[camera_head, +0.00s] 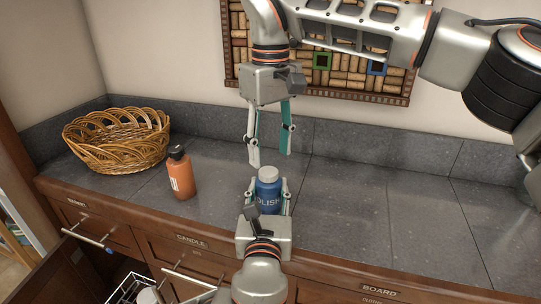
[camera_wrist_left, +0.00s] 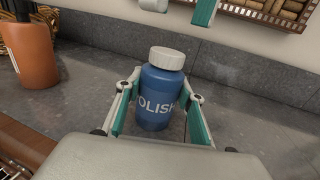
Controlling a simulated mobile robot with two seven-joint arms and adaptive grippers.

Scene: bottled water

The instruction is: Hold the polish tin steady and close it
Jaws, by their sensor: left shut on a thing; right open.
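The polish tin (camera_head: 268,192) is a blue bottle with a pale cap and "POLISH" lettering, upright on the grey counter. In the left wrist view the tin (camera_wrist_left: 160,97) stands between the fingers, its white cap (camera_wrist_left: 167,58) seated on top. My left gripper (camera_head: 270,194) is shut on the tin's body from the front. My right gripper (camera_head: 270,158) points down above and slightly behind the tin, open and empty. Its fingertips also show at the top of the left wrist view (camera_wrist_left: 180,10). The tin's lower front is partly hidden by my left gripper in the head view.
An orange bottle with a black cap (camera_head: 181,174) stands left of the tin. A wicker basket (camera_head: 118,150) sits at the back left. A cork board (camera_head: 322,75) hangs on the wall behind. The counter (camera_head: 390,200) right of the tin is clear. Drawers line the front, left ones appearing open.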

